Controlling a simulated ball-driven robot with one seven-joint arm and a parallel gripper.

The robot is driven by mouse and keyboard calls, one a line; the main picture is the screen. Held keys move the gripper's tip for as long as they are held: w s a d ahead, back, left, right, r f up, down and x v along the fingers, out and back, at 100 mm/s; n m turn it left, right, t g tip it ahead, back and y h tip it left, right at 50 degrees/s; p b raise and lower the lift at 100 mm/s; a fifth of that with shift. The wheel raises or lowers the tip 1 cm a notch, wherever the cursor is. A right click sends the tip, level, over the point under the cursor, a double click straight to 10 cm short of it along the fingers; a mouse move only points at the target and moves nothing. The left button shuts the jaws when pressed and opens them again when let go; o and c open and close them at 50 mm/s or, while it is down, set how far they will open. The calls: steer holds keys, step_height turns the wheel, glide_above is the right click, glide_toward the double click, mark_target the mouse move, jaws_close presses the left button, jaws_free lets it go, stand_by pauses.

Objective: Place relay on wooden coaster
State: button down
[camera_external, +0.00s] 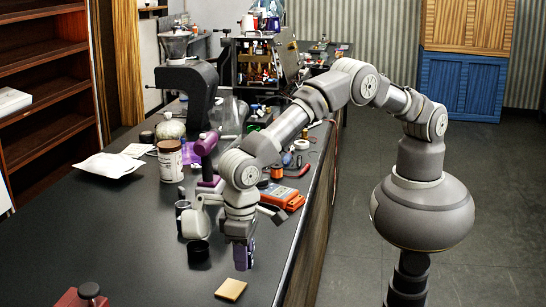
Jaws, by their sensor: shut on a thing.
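My gripper (240,243) points down above the front part of the dark counter. It is shut on a small purple-blue block, which I take to be the relay (243,258). My fingers partly hide its upper part. The wooden coaster (231,289) is a light tan square lying flat on the counter, just below the relay in the picture. The relay and the coaster appear apart. I cannot tell the exact height of the relay above the counter.
A black cup (198,250) stands close left of my gripper. An orange meter (282,196) lies behind, near the right edge. A brown-and-white jar (170,161) and a white packet (111,165) are farther back. A red object (82,297) is at front left. The counter's left middle is clear.

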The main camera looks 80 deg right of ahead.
mark_target(228, 288)
steer(key=w+a, duration=0.3)
steer(key=shift+f, duration=0.15)
steer(key=shift+f+b, duration=0.6)
steer(key=shift+f, duration=1.1)
steer(key=shift+f, duration=0.2)
steer(key=c, duration=0.9)
jaws_free()
steer(key=shift+r, duration=0.1)
step_height(228, 288, up, 12)
steer(key=p, duration=0.2)
steer(key=shift+p, duration=0.3)
steer(key=shift+r, duration=0.15)
